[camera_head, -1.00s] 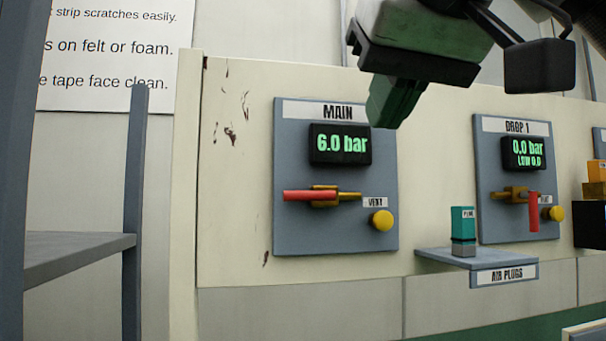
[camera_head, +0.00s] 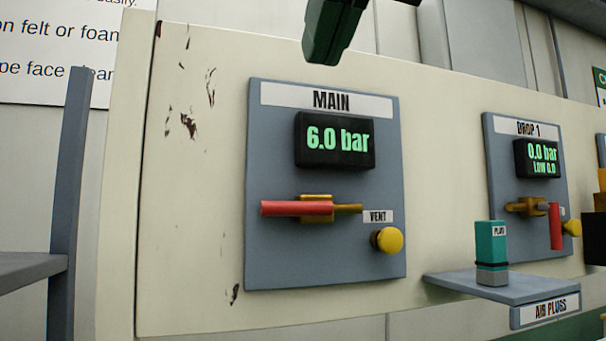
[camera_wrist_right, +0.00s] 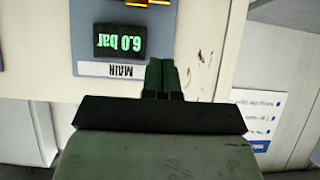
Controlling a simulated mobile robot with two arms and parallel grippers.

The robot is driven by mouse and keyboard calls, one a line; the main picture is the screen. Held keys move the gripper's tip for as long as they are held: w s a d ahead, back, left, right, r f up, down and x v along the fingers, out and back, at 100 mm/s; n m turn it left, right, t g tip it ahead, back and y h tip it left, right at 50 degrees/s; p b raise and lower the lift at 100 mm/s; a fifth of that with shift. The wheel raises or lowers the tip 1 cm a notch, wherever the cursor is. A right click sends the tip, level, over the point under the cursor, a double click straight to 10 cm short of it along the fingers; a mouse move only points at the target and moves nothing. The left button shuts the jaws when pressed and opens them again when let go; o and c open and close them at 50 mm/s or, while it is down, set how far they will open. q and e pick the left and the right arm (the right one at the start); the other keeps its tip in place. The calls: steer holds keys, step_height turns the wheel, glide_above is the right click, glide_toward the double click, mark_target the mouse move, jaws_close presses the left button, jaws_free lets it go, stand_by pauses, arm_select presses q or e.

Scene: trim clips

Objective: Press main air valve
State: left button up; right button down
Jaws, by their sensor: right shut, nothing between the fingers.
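The main air valve (camera_head: 297,208) is a red handle on a brass body, lying level on the grey MAIN panel (camera_head: 265,250). The display above it (camera_head: 335,141) reads 6.0 bar. A yellow VENT knob (camera_head: 388,240) sits at the panel's lower right. My right gripper (camera_head: 322,58) is shut and empty, above the MAIN panel's top edge and apart from the valve. In the right wrist view its green fingers (camera_wrist_right: 161,78) are together beside the upside-down MAIN label (camera_wrist_right: 122,70). My left gripper is not in view.
The DROP 1 panel (camera_head: 500,185) at the right has a red handle hanging down (camera_head: 556,226) and reads 0.0 bar. A teal plug (camera_head: 491,245) stands on the AIR PLUGS shelf (camera_head: 450,284). A grey shelf frame (camera_head: 67,190) stands at the left. The space before the MAIN panel is clear.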

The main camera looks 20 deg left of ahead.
steer(key=p, duration=0.3)
glide_above(297, 208)
steer(key=s+d, duration=0.1)
steer(key=s, duration=0.2)
step_height(297, 208, down, 4)
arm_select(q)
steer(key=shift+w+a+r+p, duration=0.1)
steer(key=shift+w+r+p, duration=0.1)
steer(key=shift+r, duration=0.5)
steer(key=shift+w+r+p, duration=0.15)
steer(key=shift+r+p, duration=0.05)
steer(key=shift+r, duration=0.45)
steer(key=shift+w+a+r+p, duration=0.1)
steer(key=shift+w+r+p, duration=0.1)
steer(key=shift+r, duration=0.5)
arm_select(e)
steer(key=shift+w+a+f, duration=0.2)
steer(key=shift+w+f, duration=0.05)
steer(key=shift+f, duration=0.7)
steer(key=shift+w+a+f, duration=0.2)
steer(key=shift+w+f, duration=0.1)
steer(key=shift+f, duration=0.65)
steer(key=shift+w+a+f, duration=0.2)
steer(key=shift+w+f, duration=0.05)
steer(key=shift+f, duration=0.7)
